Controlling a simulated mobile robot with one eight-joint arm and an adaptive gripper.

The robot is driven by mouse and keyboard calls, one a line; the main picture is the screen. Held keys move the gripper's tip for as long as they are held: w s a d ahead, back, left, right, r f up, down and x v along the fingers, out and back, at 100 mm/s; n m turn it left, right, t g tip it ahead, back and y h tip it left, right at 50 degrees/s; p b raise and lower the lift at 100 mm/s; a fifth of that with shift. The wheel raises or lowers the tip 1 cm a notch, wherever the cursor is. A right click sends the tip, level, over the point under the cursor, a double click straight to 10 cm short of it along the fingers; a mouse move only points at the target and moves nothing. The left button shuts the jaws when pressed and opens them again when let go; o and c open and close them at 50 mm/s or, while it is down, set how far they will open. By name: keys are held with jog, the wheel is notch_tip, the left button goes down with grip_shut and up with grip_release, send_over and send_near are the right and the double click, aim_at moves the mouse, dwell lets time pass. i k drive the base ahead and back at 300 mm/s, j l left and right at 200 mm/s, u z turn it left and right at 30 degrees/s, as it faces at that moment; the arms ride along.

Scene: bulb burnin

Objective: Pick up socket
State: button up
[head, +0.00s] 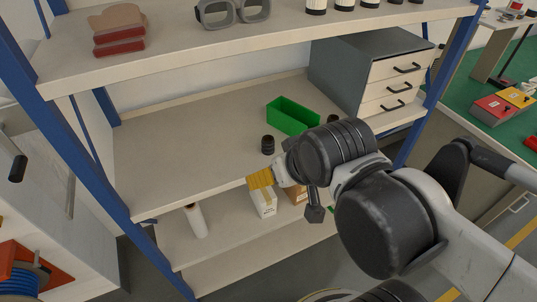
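A small black cylinder that looks like the socket (267,145) stands upright on the middle shelf (190,150), near its front edge, left of my arm and in front of a green bin. My arm reaches in from the right. A ribbed yellow part shows there. The fingers are not clear, so I cannot tell whether they are open or shut.
An open green bin (293,116) stands behind the cylinder. A grey drawer cabinet (350,65) stands to the right. Blue uprights (75,150) frame the shelving. A white roll (195,220) and a white box (264,203) are on the lower shelf. The middle shelf's left side is clear.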

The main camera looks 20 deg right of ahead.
aim_at(267, 141)
jog(key=j+z, duration=0.3)
jog(key=j, duration=0.45)
jog(key=k+j+z, duration=0.15)
jog(key=j+z, duration=0.15)
jog(key=j, duration=0.45)
